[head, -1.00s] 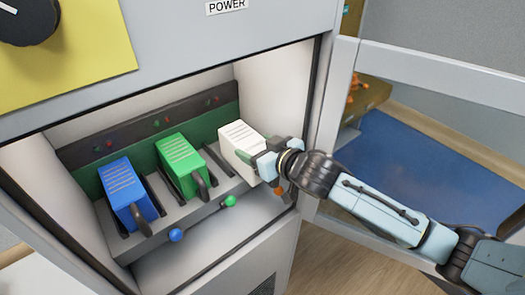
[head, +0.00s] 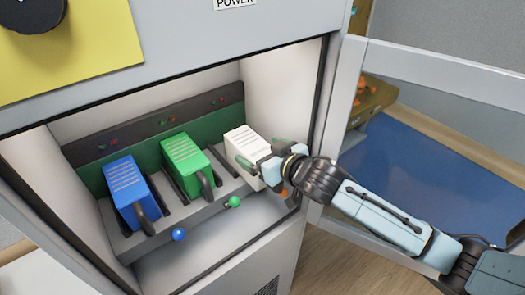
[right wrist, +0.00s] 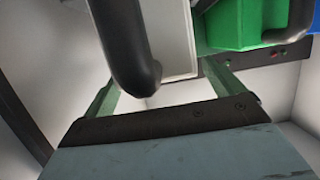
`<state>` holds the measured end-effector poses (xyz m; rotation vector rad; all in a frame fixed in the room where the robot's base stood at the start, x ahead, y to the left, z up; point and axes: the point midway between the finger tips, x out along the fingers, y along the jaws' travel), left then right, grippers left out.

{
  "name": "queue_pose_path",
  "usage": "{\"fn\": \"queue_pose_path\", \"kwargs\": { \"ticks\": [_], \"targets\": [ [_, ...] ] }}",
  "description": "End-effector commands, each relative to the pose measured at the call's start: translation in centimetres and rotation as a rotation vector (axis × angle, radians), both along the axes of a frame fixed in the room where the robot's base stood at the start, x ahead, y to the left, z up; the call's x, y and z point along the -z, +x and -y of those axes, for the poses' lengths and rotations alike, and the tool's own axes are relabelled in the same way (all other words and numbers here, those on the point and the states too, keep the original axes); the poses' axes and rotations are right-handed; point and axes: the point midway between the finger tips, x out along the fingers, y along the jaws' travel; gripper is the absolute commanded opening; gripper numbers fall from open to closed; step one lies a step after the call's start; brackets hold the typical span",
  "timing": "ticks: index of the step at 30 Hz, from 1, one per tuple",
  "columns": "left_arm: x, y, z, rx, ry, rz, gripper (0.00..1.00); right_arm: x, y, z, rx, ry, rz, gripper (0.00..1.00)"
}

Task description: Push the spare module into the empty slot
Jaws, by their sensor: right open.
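The white spare module (head: 246,141) is in the right-hand place of the rack, beside the green module, with its front end towards me. I cannot tell from here whether it is fully seated. My right gripper (head: 263,157) is at its front end, open, with one green finger on each side. In the right wrist view, the open right gripper's fingers (right wrist: 165,88) flank the white module (right wrist: 178,35), and its dark handle (right wrist: 125,45) crosses in front. The gripper hides the handle in the head view. My left gripper is out of view.
A blue module (head: 125,188) and a green module (head: 183,155) sit left in the rack (head: 122,243). A blue knob (head: 178,234) and green knob (head: 233,202) stick out below. The open cabinet door (head: 430,62) stands right, near my arm.

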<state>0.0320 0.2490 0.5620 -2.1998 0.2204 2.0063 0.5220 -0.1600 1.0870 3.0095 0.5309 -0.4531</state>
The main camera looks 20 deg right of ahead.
Motion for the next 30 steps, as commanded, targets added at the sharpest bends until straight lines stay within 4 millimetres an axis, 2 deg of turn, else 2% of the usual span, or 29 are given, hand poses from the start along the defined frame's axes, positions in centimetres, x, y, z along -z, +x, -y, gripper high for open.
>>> {"fn": "queue_pose_path", "kwargs": {
  "ticks": [5, 8, 21, 30],
  "targets": [
    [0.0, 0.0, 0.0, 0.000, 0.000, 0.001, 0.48, 0.1, -0.4, 0.1, 0.000, -0.002, -0.005, 0.93],
    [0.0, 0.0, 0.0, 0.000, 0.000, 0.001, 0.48, -0.1, -1.2, 0.4, 0.000, -0.002, -0.006, 0.93],
    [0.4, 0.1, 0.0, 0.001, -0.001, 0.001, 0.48, -2.7, -9.2, 3.3, -0.001, -0.002, -0.004, 0.93],
    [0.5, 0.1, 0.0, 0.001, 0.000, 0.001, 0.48, -3.8, -11.8, 4.3, 0.000, 0.000, -0.001, 0.93]
  ]
}}
